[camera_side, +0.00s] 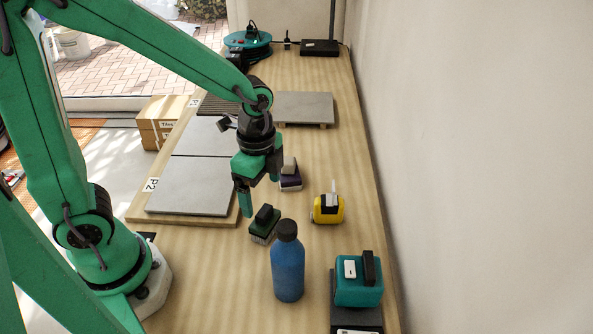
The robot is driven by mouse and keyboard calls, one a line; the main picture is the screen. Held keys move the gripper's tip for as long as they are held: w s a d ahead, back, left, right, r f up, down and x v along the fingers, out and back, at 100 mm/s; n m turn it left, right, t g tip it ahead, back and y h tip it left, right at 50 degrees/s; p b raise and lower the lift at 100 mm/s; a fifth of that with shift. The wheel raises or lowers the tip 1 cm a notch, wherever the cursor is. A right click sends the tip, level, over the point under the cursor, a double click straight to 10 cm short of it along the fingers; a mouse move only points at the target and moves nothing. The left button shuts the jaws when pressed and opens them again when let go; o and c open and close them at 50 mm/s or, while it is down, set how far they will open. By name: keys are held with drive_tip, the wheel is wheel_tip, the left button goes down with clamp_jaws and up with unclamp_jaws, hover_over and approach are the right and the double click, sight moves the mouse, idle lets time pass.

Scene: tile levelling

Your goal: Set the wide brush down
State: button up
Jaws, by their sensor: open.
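The wide brush (263,228), a dark green block with a black grip on top and pale bristles below, appears to rest on the wooden bench (215,275). My gripper (260,196) points down just above and behind the brush in the picture. Its green fingers are apart, with nothing visible held between them. One finger hangs close to the brush's upper left; I cannot tell whether they touch.
A yellow-and-black tool (328,208), a blue bottle (287,265) and a teal device (358,290) stand to the right and front. Grey tiles (190,187) lie left.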

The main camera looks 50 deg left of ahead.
sight(261, 209)
drive_tip(key=shift+r, duration=0.9)
drive_tip(key=shift+r, duration=0.1)
drive_tip(key=shift+s+a+r+n, duration=0.15)
drive_tip(key=shift+a+r+n, duration=0.15)
drive_tip(key=shift+r+n, duration=0.25)
drive_tip(key=s+a+r+n+t, duration=0.5)
drive_tip(key=r+n, duration=0.5)
drive_tip(key=n, duration=0.2)
drive_tip(key=shift+s+a+r+t, duration=0.3)
drive_tip(key=shift+s+a, duration=0.4)
drive_tip(key=shift+s, duration=0.3)
drive_tip(key=shift+n, duration=0.25)
